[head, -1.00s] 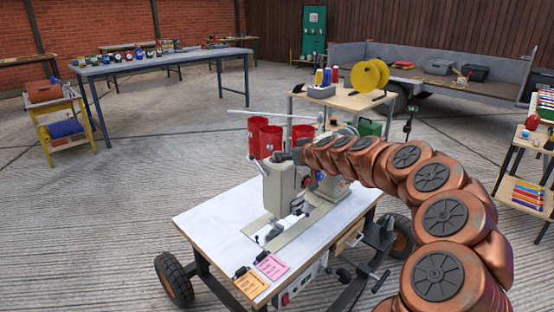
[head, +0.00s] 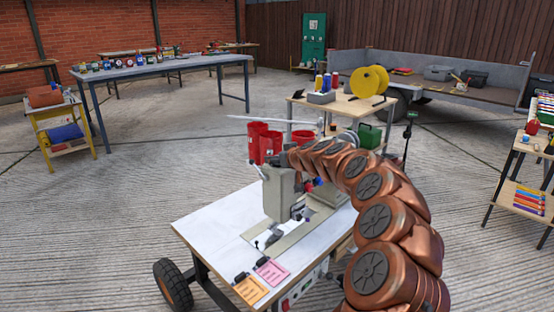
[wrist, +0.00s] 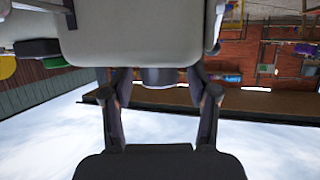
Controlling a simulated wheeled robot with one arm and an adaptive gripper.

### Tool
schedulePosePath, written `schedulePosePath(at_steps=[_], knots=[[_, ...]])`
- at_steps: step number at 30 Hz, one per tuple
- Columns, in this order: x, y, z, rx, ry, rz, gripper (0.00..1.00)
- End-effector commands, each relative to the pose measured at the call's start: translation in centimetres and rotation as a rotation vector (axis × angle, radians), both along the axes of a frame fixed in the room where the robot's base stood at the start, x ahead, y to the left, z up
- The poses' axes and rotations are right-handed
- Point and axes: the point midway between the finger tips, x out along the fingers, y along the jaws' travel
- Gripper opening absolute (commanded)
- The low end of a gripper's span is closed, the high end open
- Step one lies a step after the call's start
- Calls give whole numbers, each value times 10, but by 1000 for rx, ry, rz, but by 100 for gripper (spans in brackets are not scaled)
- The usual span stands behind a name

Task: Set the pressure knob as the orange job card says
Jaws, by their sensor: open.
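The sewing machine (head: 284,192) stands on a white-topped table in the head view. The orange job card (head: 250,290) lies at the table's front corner, beside a pink card (head: 271,271); their writing is too small to read. My gripper (head: 273,160) is at the top of the machine's head, partly hidden by my arm. In the wrist view my gripper (wrist: 158,90) is open, its two fingers apart. A dark round piece (wrist: 160,77), perhaps the pressure knob, shows between the fingertips under the pale machine body (wrist: 140,35). I cannot tell whether they touch it or how it is set.
Red containers (head: 264,143) stand just behind the machine head, close to my gripper. A wooden table (head: 340,103) with a yellow spool (head: 369,81) is behind. A blue-grey bench (head: 165,68) is at the far left.

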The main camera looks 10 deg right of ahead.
Motion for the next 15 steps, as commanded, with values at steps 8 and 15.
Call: schedulePosePath(at_steps=[8, 15], knots=[[0, 0, 0, 0, 1, 0, 53], [0, 0, 0, 0, 1, 0, 28]])
